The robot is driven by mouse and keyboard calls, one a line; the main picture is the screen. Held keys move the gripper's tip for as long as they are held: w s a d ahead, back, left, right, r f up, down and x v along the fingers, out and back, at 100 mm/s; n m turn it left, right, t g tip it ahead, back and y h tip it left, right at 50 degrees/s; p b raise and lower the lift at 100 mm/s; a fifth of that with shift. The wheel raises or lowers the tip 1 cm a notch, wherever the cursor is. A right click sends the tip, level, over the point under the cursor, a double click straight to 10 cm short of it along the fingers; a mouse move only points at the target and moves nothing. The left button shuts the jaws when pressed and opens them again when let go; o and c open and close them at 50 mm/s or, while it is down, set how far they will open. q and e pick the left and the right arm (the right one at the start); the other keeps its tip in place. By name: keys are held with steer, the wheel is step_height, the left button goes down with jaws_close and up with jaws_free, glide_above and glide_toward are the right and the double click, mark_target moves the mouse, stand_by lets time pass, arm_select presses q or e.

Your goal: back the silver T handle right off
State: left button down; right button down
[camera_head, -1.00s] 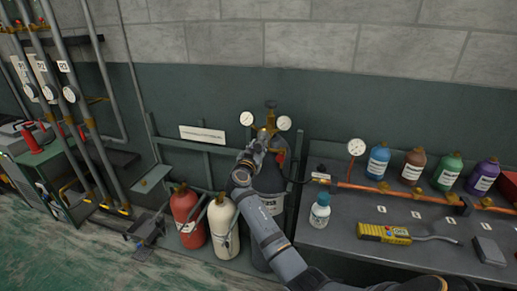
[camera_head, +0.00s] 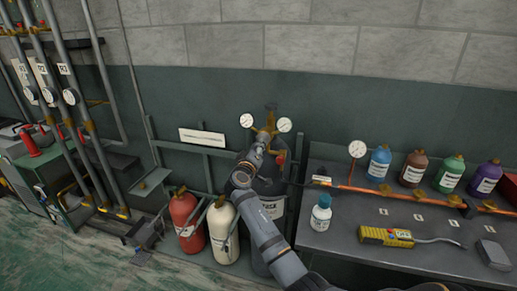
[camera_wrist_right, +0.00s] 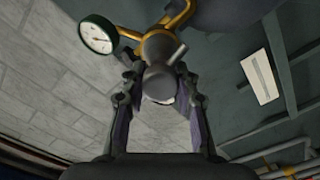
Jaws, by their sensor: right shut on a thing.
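The silver T handle (camera_wrist_right: 160,82) shows in the right wrist view as a grey round body with a short crossbar sticking out to the upper right. It sits on the front of a brass regulator (camera_head: 270,128) on top of a dark gas cylinder (camera_head: 270,185). My right gripper (camera_wrist_right: 158,88) has its two fingers on either side of the handle, shut on it near the fingertips. In the head view my right gripper (camera_head: 262,140) reaches the regulator from below and hides the handle. My left gripper is not in view.
Two gauges (camera_head: 246,120) (camera_head: 284,125) flank the regulator. A red cylinder (camera_head: 187,218) and a cream cylinder (camera_head: 222,230) stand to the left.

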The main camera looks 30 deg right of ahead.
steer(key=n+p, duration=0.1)
steer(key=n, duration=0.2)
steer(key=shift+n, duration=0.3)
steer(key=n+p, duration=0.1)
steer(key=n, duration=0.2)
steer(key=shift+n+p, duration=0.3)
steer(key=shift+p, duration=0.1)
steer(key=n+p, duration=0.2)
steer(key=n, duration=0.2)
steer(key=shift+f+n+p, duration=0.1)
steer(key=shift+n+p, duration=0.95)
steer(key=shift+n, duration=0.85)
steer(key=c, duration=1)
jaws_free()
